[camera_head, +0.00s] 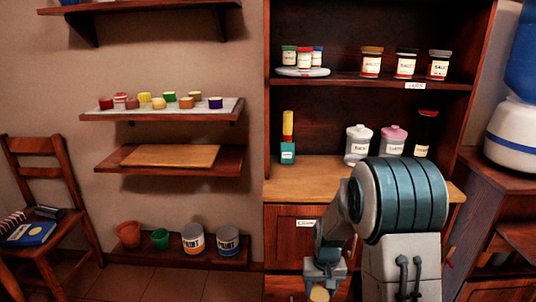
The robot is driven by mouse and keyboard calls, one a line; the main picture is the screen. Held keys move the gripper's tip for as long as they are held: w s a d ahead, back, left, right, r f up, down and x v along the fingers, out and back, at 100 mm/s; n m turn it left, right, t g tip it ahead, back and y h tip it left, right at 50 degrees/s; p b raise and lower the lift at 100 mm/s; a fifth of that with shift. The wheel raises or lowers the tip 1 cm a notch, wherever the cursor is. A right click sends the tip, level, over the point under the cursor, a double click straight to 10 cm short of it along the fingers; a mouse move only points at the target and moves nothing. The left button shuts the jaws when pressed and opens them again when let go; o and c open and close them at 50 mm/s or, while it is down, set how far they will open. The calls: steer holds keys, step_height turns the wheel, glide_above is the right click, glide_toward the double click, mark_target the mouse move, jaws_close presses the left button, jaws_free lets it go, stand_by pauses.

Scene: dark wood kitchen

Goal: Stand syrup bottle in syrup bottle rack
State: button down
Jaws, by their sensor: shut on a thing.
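My gripper (322,280) is low at the bottom of the head view, in front of the cabinet drawers. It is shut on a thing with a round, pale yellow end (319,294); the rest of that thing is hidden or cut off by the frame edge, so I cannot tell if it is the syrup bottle. A dark bottle with a red top (427,135) stands at the counter's right. A teal labelled holder or base (288,153) with a yellow and red upper part stands at the counter's left. I cannot tell which thing is the syrup bottle rack.
A white canister (358,145) and a pink-lidded canister (391,145) stand on the wooden counter (305,187). Several jars fill the cabinet shelf (345,80) above. The counter's front left is clear. A chair (45,190) and low shelf with pots (175,256) are left.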

steer(key=r+p, duration=0.3)
steer(key=p, duration=0.1)
steer(key=r+p, duration=0.3)
steer(key=p, duration=0.1)
steer(key=s+r+p, duration=0.1)
steer(key=r+p, duration=0.2)
steer(key=p, duration=0.1)
steer(key=shift+r, duration=0.4)
steer(key=shift+s+d+r+p, duration=0.15)
steer(key=shift+r+p, duration=0.45)
steer(key=shift+p, duration=0.5)
